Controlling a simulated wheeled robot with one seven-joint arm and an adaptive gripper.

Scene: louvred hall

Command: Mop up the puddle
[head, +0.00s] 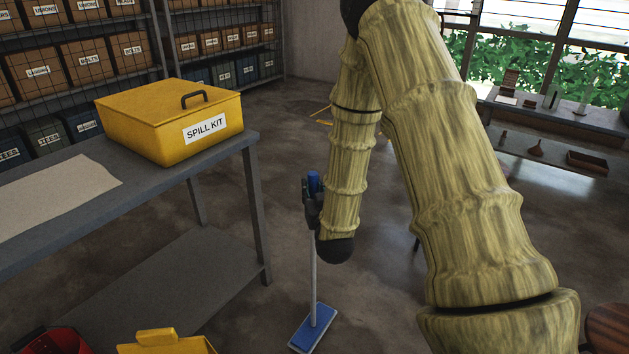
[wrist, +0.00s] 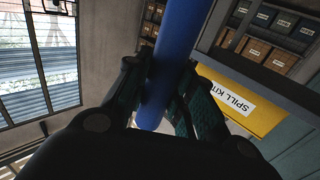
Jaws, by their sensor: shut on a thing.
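A flat mop has a blue grip (head: 314,181), a thin grey pole (head: 313,272) and a blue rectangular head (head: 313,327). My gripper (head: 312,198) is shut on the mop's blue grip near its top. The pole hangs close to upright below the gripper, with the head at floor level; I cannot tell whether it touches the floor. In the wrist view the blue grip (wrist: 184,40) passes between the fingers of my gripper (wrist: 160,98). I cannot make out a clear puddle edge on the dark, mottled floor; my arm hides part of it.
A grey table (head: 60,235) stands left of the mop, bearing a yellow spill kit box (head: 165,130). A yellow container (head: 165,345) and a red object (head: 55,342) are at the bottom left. Shelves of labelled boxes line the back left. A bench (head: 555,112) stands at right.

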